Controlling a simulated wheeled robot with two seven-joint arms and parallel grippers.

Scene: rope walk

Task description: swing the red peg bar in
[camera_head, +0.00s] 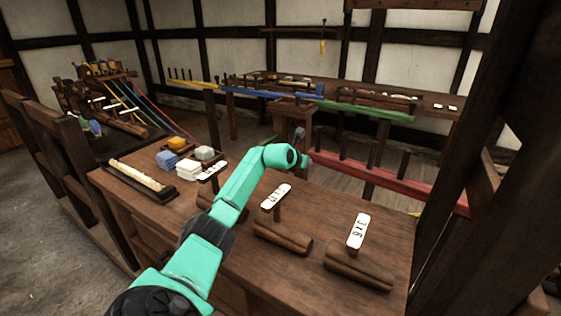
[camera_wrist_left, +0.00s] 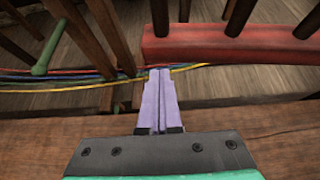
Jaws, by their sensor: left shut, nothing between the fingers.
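The red peg bar (camera_head: 388,181) runs slantwise beyond the right side of the bench in the head view, with dark upright pegs on it. In the left wrist view the red bar (camera_wrist_left: 225,48) crosses the upper right, and its left end is just ahead of my fingertips. My left gripper (camera_wrist_left: 160,72) is shut and empty, its pale purple fingers together, close to that end. I cannot tell if they touch it. In the head view my left gripper (camera_head: 304,160) is small and mostly hidden behind the wrist, near the bar's left end. My right gripper is not in view.
A wooden bench (camera_head: 225,262) lies under my left arm, with numbered tags on stands (camera_head: 358,232), and fibre bundles (camera_head: 188,169). Green (camera_head: 370,112), blue (camera_head: 270,94) and yellow (camera_head: 193,82) peg bars stand farther back. A dark post (camera_head: 465,130) rises at right. Coloured strands (camera_wrist_left: 80,78) run left of my fingers.

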